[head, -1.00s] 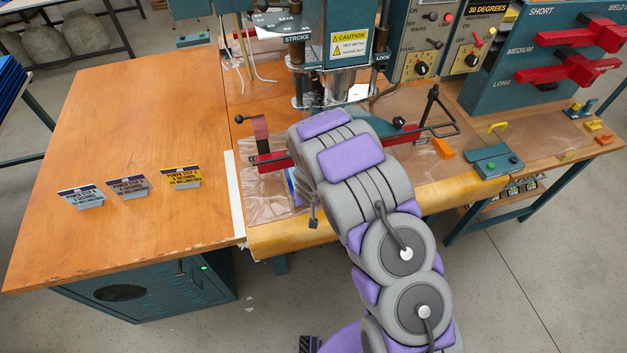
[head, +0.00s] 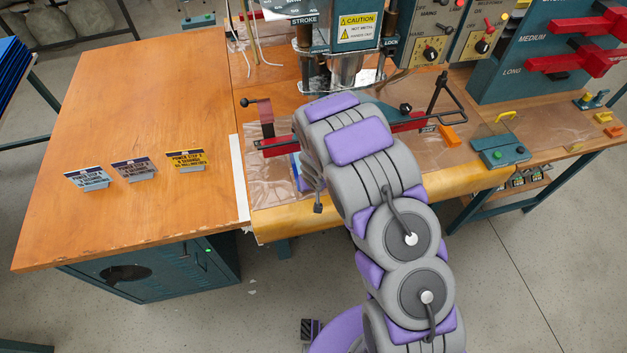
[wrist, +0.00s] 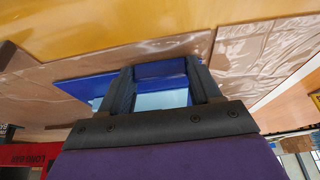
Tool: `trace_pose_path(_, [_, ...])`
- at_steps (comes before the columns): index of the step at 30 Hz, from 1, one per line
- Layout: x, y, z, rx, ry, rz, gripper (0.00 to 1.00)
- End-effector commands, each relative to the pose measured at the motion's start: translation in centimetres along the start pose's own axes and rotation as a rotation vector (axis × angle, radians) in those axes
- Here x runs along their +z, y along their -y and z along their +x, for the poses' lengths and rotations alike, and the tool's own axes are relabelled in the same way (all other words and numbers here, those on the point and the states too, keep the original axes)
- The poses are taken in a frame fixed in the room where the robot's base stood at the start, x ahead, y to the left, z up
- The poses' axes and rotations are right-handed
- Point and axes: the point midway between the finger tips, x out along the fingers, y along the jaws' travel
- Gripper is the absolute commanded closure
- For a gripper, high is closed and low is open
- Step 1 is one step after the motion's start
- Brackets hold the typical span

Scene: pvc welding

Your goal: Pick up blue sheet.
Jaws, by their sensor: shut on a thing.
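The blue sheet (wrist: 84,88) shows in the wrist view, flat and dark blue, sticking out to the left of my gripper (wrist: 160,75). My gripper is shut on the blue sheet, with one dark finger on each side of a blue patch and a paler blue patch. The sheet is close to the clear film on the table; I cannot tell if it touches. In the head view my arm hides the gripper and most of the sheet. Only a sliver of blue shows left of the arm.
The welding machine (head: 357,30) stands behind my arm, with a red bar (head: 277,147) across the bench. Clear film (head: 270,185) covers the bench. Three small signs (head: 134,169) stand on the wooden table (head: 130,100) at left, which is otherwise clear.

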Motion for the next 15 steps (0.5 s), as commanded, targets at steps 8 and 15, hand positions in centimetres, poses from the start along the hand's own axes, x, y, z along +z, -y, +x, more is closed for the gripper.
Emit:
trace_pose_path(8, [-1.1,0.2,-2.5,-0.001,-0.005,0.0,0.86])
trace_pose_path(15, [0.4,0.0,-3.9,-0.001,-0.003,-0.001,0.86])
